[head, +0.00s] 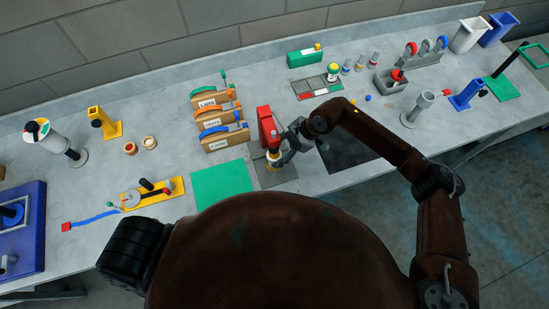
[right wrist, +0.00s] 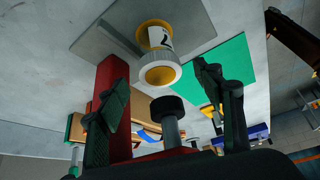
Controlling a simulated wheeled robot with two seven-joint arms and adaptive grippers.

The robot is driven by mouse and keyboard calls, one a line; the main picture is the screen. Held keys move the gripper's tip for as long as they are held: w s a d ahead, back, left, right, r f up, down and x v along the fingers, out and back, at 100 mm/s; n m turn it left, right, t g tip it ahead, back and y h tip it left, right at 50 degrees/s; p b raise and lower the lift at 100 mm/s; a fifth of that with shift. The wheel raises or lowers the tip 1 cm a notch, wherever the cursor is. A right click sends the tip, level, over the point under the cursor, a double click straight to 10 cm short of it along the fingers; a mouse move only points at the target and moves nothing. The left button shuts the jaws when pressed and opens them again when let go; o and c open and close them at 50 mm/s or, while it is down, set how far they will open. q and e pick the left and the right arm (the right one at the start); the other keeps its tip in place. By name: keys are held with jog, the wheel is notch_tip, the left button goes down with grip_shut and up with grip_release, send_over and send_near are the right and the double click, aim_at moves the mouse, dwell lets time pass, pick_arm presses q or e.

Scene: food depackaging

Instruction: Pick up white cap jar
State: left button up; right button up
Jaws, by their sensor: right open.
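The white cap jar (right wrist: 158,66) is a small jar with a yellow body, a white label and a white cap ring with a yellow centre. In the head view the jar (head: 272,161) stands at the foot of the red press, partly covered by my gripper. My right gripper (head: 284,152) is beside it on the right. In the right wrist view the fingers of my right gripper (right wrist: 160,88) are spread, with the jar's cap between and just beyond the fingertips. I cannot tell whether a finger touches it. My left gripper is not in view.
The red press (head: 266,125) rises right behind the jar, its dark plunger (right wrist: 167,106) close to the fingers. A grey plate (right wrist: 98,42) lies under the jar. A green mat (head: 222,184) is to the left, a dark mat (head: 345,150) to the right. Labelled boxes (head: 222,138) stand behind.

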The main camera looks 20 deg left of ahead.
jog(key=shift+x, duration=0.9)
grip_shut()
jog(key=shift+r, duration=0.25)
